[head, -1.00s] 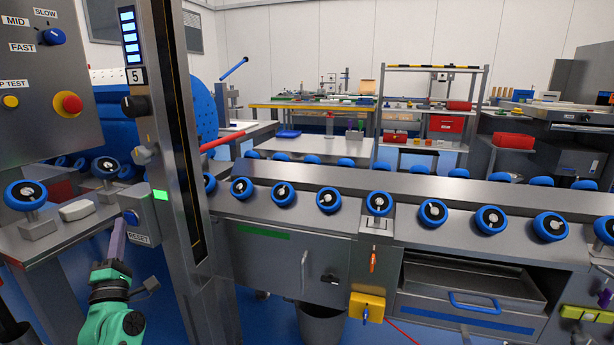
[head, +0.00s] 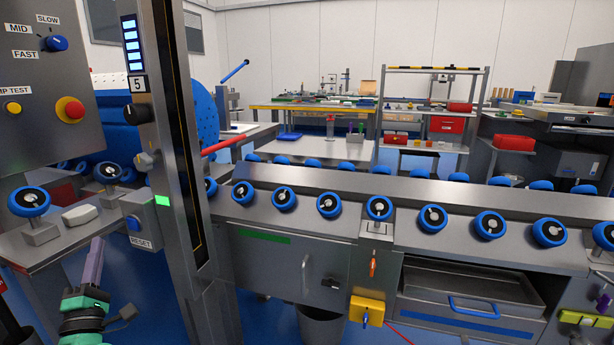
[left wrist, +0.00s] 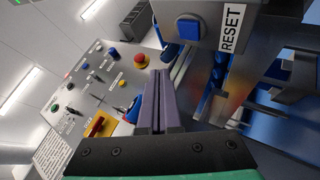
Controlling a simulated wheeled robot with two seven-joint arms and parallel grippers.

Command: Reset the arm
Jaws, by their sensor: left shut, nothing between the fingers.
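The RESET box (head: 141,232) is a grey box with a blue button (head: 133,223) on the left side of the metal post. In the left wrist view the blue button (left wrist: 188,28) shows beside the RESET label (left wrist: 231,28). My left gripper (head: 97,243) has purple fingers and a green body. It is shut and empty, below and to the left of the button, with a gap between them. Its closed fingers (left wrist: 158,75) also show in the left wrist view. My right gripper is not in view.
The metal post (head: 170,130) carries a lit green lamp (head: 162,200) and blue display bars (head: 131,45). A control panel (head: 40,95) with a red button (head: 70,110) stands at the left. A white block (head: 80,215) lies near the gripper.

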